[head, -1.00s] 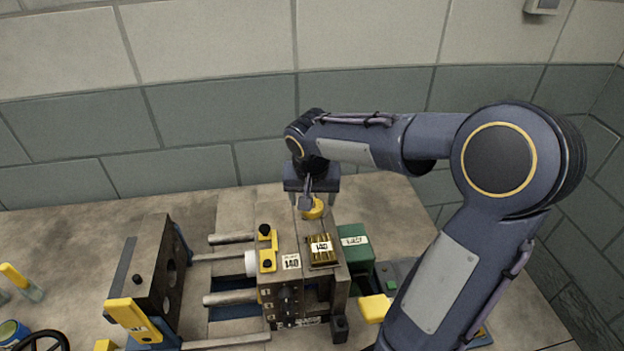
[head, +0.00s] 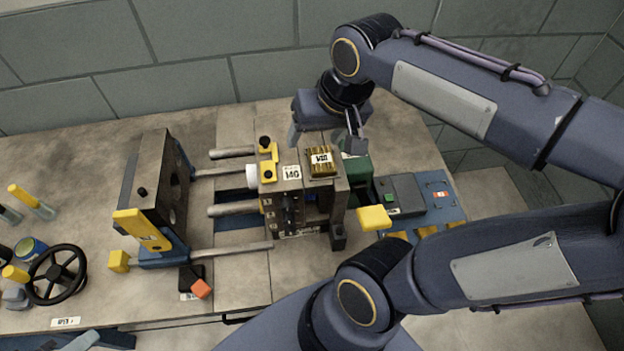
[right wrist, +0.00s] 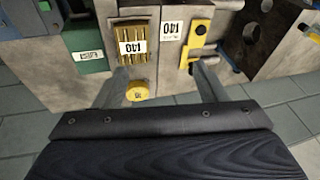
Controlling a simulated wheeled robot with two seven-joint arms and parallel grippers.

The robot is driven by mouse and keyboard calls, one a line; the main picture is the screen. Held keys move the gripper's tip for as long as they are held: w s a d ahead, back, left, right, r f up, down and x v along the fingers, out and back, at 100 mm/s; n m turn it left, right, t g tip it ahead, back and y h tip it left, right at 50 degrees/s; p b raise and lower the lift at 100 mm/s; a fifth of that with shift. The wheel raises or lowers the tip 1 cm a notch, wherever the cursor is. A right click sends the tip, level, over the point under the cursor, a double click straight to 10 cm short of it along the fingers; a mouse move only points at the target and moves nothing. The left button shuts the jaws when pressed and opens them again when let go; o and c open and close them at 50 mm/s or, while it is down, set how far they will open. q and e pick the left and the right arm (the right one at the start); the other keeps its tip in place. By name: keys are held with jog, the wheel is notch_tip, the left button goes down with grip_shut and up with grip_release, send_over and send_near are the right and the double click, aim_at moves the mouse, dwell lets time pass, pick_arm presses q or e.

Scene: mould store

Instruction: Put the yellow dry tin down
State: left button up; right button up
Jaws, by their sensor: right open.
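The yellow tin (right wrist: 138,91) is round and shows in the right wrist view between the spread fingers, nearer the left one. It is beside the back of the steel mould block that bears the 140 label; I cannot tell exactly what it rests on. In the head view the tin is hidden behind the block and gripper. My right gripper (head: 323,142) is open, pointing down behind the block. In the right wrist view its fingers (right wrist: 160,88) stand apart on either side of the tin, with a gap visible. My left gripper is not in view.
The mould block (head: 291,187) carries brass pieces (head: 322,162) and a yellow latch (head: 268,160). A green box (head: 355,168) stands right of it. Guide rods (head: 235,209) run left to a dark plate (head: 152,190). A black handwheel (head: 57,274) stands front left. Bench is clear at back left.

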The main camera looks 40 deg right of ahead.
jog(key=s+a+f+n+t+y, duration=0.1)
jog(key=s+a+f+n+y, duration=0.1)
jog(key=s+a+f, duration=0.3)
jog(key=shift+s+a+n+t+y, duration=0.4)
jog(key=shift+s+a, duration=0.4)
jog(key=shift+s, duration=0.2)
